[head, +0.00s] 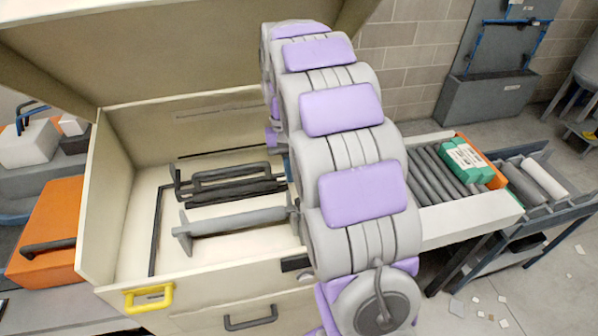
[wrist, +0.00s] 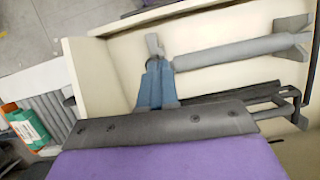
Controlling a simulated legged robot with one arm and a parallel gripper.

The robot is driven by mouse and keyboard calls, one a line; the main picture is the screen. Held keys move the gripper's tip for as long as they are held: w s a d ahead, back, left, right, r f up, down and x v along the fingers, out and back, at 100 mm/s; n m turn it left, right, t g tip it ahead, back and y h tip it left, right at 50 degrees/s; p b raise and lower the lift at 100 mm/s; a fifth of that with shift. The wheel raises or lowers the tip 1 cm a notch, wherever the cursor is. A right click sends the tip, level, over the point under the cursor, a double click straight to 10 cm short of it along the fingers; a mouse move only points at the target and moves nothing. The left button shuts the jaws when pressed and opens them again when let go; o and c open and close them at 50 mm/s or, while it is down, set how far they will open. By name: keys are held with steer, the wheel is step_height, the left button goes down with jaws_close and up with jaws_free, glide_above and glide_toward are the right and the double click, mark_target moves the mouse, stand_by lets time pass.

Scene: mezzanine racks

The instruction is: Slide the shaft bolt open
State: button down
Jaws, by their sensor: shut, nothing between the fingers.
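Inside an open cream chest (head: 128,222), a thick grey round bar (head: 238,221) lies between two end brackets; it also shows in the wrist view (wrist: 225,53). Behind it is a dark rod with a looped handle (head: 228,174), at the lower right of the wrist view (wrist: 285,104). I cannot tell for sure which of these is the shaft bolt. My gripper (wrist: 156,66) has blue fingers, shut and empty, beside the left end of the grey bar in the wrist view. Its tips are close to that end's bracket (wrist: 153,43); contact is unclear. My arm hides most of the gripper in the head view.
The chest's raised lid (head: 180,45) hangs over the back. A yellow handle (head: 148,297) and a dark handle (head: 250,318) are on its front. An orange case (head: 48,232) stands left. A roller conveyor (head: 455,185) with a green box (head: 464,160) lies right.

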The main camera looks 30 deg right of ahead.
steer(key=w+d+m+p, duration=0.1)
steer(key=w+d+p, duration=0.2)
steer(key=w+d, duration=0.3)
steer(key=shift+w+f+y, duration=0.15)
steer(key=shift+f+y, duration=0.1)
steer(key=shift+y, duration=0.05)
steer(key=shift+a, duration=0.15)
steer(key=x, duration=1)
steer(key=shift+s, duration=0.25)
steer(key=shift+s+a, duration=0.2)
steer(key=shift+s, duration=0.55)
steer(key=shift+s+a, duration=0.2)
steer(key=shift+s, duration=0.55)
steer(key=shift+s+a, duration=0.25)
steer(key=shift+s, duration=0.5)
steer(key=shift+r, duration=0.15)
